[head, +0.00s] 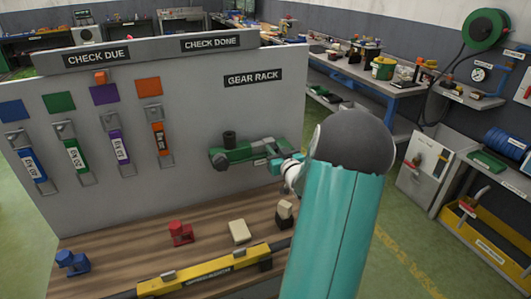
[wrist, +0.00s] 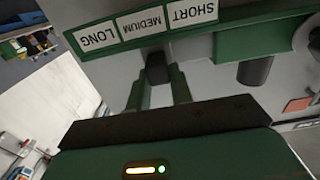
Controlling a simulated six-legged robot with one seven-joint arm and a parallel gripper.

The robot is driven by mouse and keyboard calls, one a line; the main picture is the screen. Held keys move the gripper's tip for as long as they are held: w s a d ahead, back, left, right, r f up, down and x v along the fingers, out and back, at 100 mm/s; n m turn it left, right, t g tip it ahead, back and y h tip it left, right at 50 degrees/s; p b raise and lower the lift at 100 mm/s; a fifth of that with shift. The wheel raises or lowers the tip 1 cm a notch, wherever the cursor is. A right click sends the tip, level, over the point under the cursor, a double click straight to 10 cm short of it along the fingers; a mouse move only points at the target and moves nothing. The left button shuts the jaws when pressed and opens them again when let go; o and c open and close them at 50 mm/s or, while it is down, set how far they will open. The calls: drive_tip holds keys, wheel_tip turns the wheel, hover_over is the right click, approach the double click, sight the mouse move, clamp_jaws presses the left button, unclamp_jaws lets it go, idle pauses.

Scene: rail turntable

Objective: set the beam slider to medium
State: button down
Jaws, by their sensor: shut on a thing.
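The beam slider's green body (head: 245,152) is mounted on the grey upright board in the head view, largely clear of my arm. In the wrist view its green rail (wrist: 225,40) carries white labels, upside down: LONG, MEDIUM and SHORT. The dark slider knob (wrist: 157,66) sits below the labels, roughly in line with MEDIUM from this angle. My gripper (wrist: 158,80) is shut on the knob, one green finger on each side. In the head view my gripper (head: 277,166) is at the slider's right end, small and partly hidden by my arm.
The board (head: 200,110) also holds several coloured tags in slots at the left. A wooden bench (head: 110,262) below carries a blue block (head: 72,262), a red block (head: 180,233), pale blocks (head: 239,231) and a yellow bar (head: 205,277). Workbenches stand behind at right.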

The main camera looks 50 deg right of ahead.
drive_tip(key=shift+s+d, duration=0.15)
drive_tip(key=shift+d, duration=0.1)
drive_tip(key=c, duration=1.2)
unclamp_jaws()
drive_tip(key=shift+c, duration=0.2)
drive_tip(key=shift+s, duration=0.1)
drive_tip(key=v, duration=1.3)
drive_tip(key=shift+s+a, duration=0.2)
drive_tip(key=shift+s, duration=0.05)
